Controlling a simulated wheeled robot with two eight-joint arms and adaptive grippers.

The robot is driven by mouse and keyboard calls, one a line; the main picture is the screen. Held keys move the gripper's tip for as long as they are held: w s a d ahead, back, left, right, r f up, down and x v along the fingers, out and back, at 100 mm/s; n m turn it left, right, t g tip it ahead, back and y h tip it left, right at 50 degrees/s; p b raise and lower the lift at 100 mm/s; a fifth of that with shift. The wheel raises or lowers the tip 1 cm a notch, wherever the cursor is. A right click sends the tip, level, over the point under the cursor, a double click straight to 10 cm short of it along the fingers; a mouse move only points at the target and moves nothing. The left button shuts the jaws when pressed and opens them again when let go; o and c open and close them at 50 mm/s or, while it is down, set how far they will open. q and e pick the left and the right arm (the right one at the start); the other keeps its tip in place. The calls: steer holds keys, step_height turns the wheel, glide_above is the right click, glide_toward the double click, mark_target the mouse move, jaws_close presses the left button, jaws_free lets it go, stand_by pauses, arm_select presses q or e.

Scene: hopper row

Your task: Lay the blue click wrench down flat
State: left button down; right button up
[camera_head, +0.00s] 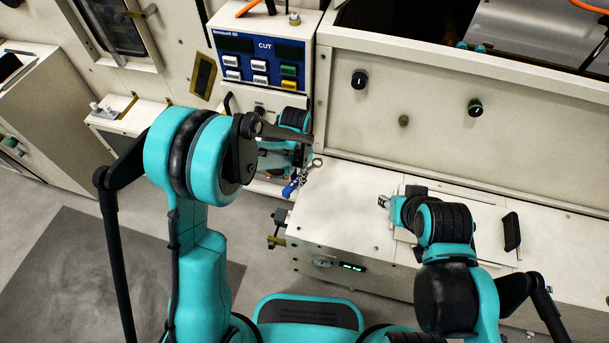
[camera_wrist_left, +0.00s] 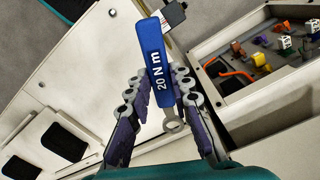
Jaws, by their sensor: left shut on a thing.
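The blue click wrench (camera_wrist_left: 157,62) has a flat blue handle marked "20 N m" and a grey metal end. My left gripper (camera_wrist_left: 158,80) is shut on the handle, with a finger on each side in the left wrist view. In the head view the wrench (camera_head: 290,189) shows small and tilted beside the left end of the cream bench, partly hidden by my left gripper (camera_head: 303,176). I cannot tell whether it touches anything below. My right gripper (camera_head: 384,201) is over the bench top at the right; its opening is too small to tell.
The cream bench top (camera_head: 345,190) has clear room between my two grippers. A control panel marked "CUT" (camera_head: 262,62) and a tall cream housing (camera_head: 440,100) stand behind. A shallow box with several coloured parts (camera_wrist_left: 262,52) is at the right in the left wrist view.

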arm_select(q)
steer(key=d+f+m, duration=0.1)
steer(key=d, duration=0.1)
steer(key=d+f+m, duration=0.1)
steer(key=d+f, duration=0.1)
steer(key=shift+w+m, duration=0.1)
steer(key=shift+m, duration=0.2)
step_height(320, 180, down, 6)
steer(key=b, duration=0.5)
steer(key=shift+f, duration=0.15)
